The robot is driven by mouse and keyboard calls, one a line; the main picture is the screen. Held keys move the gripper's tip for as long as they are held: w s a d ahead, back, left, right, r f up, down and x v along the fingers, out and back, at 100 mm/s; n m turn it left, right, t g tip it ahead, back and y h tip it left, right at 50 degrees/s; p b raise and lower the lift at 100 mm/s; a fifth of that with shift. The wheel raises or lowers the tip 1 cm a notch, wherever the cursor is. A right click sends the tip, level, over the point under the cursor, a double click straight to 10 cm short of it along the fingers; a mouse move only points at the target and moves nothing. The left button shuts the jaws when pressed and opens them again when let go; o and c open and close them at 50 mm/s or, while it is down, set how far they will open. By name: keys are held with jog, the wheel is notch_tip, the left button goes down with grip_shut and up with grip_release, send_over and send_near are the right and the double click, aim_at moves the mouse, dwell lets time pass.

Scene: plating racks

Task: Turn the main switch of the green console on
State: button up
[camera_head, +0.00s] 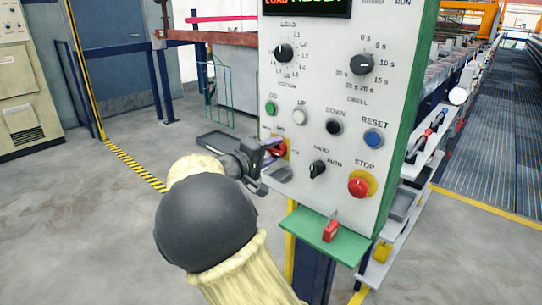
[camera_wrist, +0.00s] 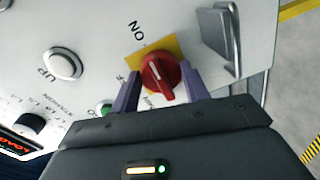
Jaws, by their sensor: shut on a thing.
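The green console (camera_head: 322,88) has a white front panel and a green edge; its panel also shows in the wrist view (camera_wrist: 92,28). The main switch is a red rotary knob (camera_wrist: 158,75) on a yellow plate, at the panel's lower left in the head view (camera_head: 278,148). My gripper (camera_head: 270,154) reaches it from the left. In the wrist view my gripper (camera_wrist: 161,74) has one finger on each side of the knob, shut on it. The ON label is above left; the OFF label is partly hidden by a finger.
A red STOP button (camera_head: 359,185), MANU/AUTO selector (camera_head: 318,169), blue RESET button (camera_head: 373,138) and UP button (camera_wrist: 63,65) are nearby. A grey metal bracket (camera_wrist: 218,42) juts out beside the switch. A green shelf (camera_head: 318,234) holds a red padlock-like item (camera_head: 330,231).

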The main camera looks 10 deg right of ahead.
jog(key=shift+f, duration=0.1)
jog(key=o, duration=1)
jog(key=p+v, duration=0.2)
jog(key=v, duration=1.5)
jog(key=shift+s+a, duration=0.15)
jog(key=shift+s, duration=0.1)
